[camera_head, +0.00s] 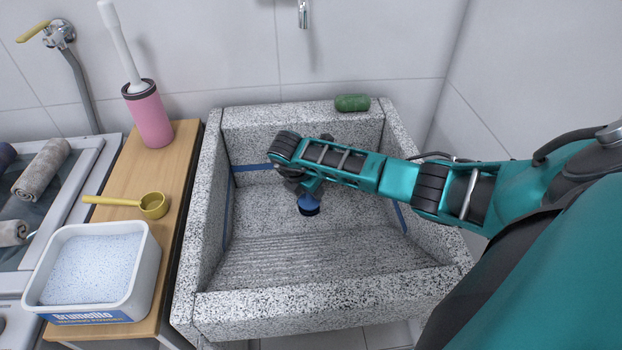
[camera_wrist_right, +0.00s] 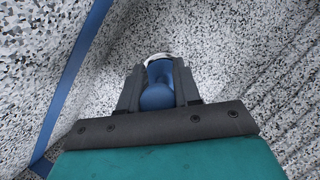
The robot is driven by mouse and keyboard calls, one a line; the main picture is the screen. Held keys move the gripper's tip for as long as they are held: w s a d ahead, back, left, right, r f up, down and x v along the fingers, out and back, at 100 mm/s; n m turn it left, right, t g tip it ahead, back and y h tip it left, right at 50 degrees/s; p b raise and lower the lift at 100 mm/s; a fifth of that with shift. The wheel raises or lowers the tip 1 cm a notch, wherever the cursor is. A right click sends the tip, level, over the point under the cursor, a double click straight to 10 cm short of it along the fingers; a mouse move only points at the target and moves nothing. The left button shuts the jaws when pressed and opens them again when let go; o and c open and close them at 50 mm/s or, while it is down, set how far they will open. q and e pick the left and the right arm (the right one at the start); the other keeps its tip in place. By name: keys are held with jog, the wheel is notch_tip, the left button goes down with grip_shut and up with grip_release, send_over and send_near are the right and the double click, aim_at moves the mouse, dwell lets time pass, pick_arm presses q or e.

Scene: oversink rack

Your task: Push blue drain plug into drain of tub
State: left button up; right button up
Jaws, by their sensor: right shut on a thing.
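The stone tub (camera_head: 300,310) is a speckled grey sink with a ribbed sloping front. My right arm reaches into it from the right. The blue drain plug (camera_head: 309,203) shows below my right gripper (camera_head: 300,188) in the head view, near the middle of the tub. In the wrist view my right gripper (camera_wrist_right: 160,88) is shut on the plug (camera_wrist_right: 157,95), which sits between the fingers. A pale, shiny ring edge (camera_wrist_right: 158,57), perhaps the drain rim, shows just past the plug. I cannot tell whether the plug touches it. My left gripper is not in view.
A green soap bar (camera_head: 352,103) lies on the tub's back rim. A wooden shelf (camera_head: 172,180) on the left holds a pink brush holder (camera_head: 149,115), a yellow scoop (camera_head: 153,205) and a washing powder box (camera_head: 95,270). A blue line (camera_head: 250,168) runs along the tub's inner walls.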

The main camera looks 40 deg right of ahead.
pick_arm(q)
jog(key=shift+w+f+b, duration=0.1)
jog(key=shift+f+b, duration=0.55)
jog(key=shift+b, duration=0.05)
pick_arm(e)
jog(key=shift+f, duration=0.75)
jog(key=o, duration=1.1)
jog(key=shift+o, duration=0.2)
jog(key=shift+p+v, duration=0.35)
jog(key=shift+v, duration=0.65)
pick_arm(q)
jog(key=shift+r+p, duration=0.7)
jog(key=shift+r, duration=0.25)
pick_arm(e)
jog(key=w+v, duration=0.1)
jog(key=v, duration=1)
jog(key=shift+s, duration=0.45)
